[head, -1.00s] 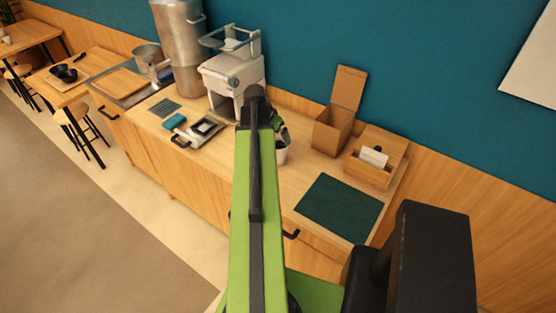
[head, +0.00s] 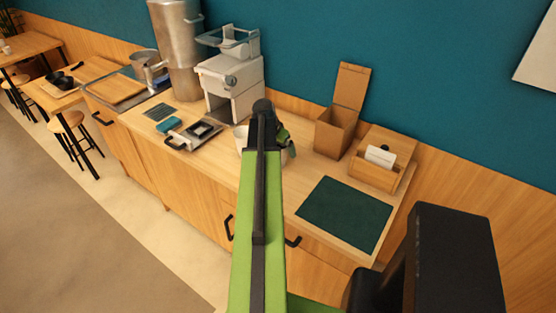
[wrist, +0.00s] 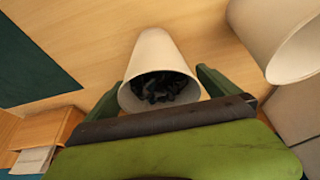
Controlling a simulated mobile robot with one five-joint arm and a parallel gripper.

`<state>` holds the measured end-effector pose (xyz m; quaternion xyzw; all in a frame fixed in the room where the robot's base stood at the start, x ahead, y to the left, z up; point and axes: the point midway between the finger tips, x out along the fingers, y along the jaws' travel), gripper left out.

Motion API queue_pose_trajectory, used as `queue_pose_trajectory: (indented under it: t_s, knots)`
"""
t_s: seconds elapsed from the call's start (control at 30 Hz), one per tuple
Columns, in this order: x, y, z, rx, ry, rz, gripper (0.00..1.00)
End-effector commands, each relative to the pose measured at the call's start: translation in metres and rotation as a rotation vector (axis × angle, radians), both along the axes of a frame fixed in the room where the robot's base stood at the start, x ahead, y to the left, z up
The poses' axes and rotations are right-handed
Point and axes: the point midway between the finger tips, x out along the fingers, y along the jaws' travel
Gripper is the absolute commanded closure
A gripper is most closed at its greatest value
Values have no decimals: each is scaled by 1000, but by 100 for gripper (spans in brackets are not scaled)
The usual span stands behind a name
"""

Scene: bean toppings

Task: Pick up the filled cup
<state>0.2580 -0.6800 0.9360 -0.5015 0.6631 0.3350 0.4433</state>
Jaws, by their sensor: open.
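The filled cup (wrist: 158,62) is a pale tapered cup with dark beans inside, seen in the wrist view. It stands between the two dark green fingers of my gripper (wrist: 160,82), which are open, one on each side. A small gap shows on the right side; contact on the left is unclear. In the head view my arm hides most of the filled cup (head: 284,157) and part of my gripper (head: 285,140). A second white cup (wrist: 285,40) stands to the right in the wrist view, its contents not visible. It shows partly left of my arm in the head view (head: 241,137).
A dark green mat (head: 345,213) lies on the counter at right. A tall cardboard box (head: 336,132) and a wooden box with cards (head: 372,173) stand behind it. A white machine (head: 230,85), a scale-like device (head: 194,135) and a steel urn (head: 178,50) stand left.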

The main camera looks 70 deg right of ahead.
Motion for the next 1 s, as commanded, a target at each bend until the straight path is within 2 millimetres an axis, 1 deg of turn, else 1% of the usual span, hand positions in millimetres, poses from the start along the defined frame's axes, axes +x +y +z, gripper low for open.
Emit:
queue_pose_trajectory:
  t_s: [0.07, 0.13, 0.7, 0.9, 1.0]
  knots:
    - [0, 0, 2, 0, 0, 0, 0]
    - [0, 0, 2, 0, 0, 0, 8]
    - [0, 0, 2, 0, 0, 0, 82]
    - [0, 0, 2, 0, 0, 0, 83]
    - [0, 0, 5, 0, 0, 0, 83]
